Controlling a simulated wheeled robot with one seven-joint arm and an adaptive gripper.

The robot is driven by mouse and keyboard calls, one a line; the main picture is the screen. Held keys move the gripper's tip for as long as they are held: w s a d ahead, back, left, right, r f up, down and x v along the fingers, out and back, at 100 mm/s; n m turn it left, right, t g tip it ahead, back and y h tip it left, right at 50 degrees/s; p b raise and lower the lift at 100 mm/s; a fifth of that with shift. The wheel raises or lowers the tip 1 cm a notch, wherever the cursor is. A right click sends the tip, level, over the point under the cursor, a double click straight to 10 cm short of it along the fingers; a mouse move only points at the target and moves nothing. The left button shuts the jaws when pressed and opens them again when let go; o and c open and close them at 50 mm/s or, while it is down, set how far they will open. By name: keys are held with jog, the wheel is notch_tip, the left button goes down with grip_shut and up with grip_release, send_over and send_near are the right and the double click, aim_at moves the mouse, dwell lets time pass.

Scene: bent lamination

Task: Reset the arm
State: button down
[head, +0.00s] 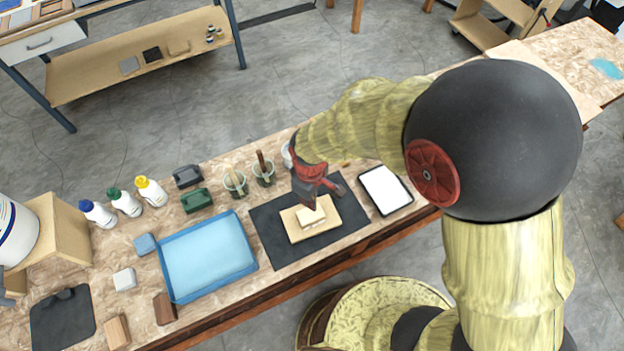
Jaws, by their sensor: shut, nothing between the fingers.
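My arm (365,115) reaches from the right over the workbench, with a large dark joint and yellowish links. My gripper (312,196) is red and dark, pointing down, shut and empty. It is over a black mat (276,247) on the bench. Just below it on the mat lies a light wooden board (296,233) with a smaller pale block (311,217) on it. The fingertips are small in this view, and I cannot tell whether they touch the block.
A blue tray (163,286) lies left of the mat and a white tablet-like panel (385,190) right of it. Jars with brushes (263,172) stand behind. Bottles (124,202), small boxes (196,200) and blocks (117,332) fill the left.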

jog(key=s+d+r+m+t+b, duration=0.2)
jog(key=d+r+m, duration=0.4)
jog(key=d+r, duration=0.5)
jog(key=s+d+r+m+t+b, duration=0.3)
jog(key=s+d+r+m, duration=0.2)
jog(key=d+r, duration=0.6)
notch_tip(320, 180, up, 3)
jog(key=shift+s+d+f+m+t, duration=0.1)
jog(key=shift+s+d+m+t, duration=0.2)
jog(key=shift+m, duration=0.4)
jog(key=shift+a, duration=0.1)
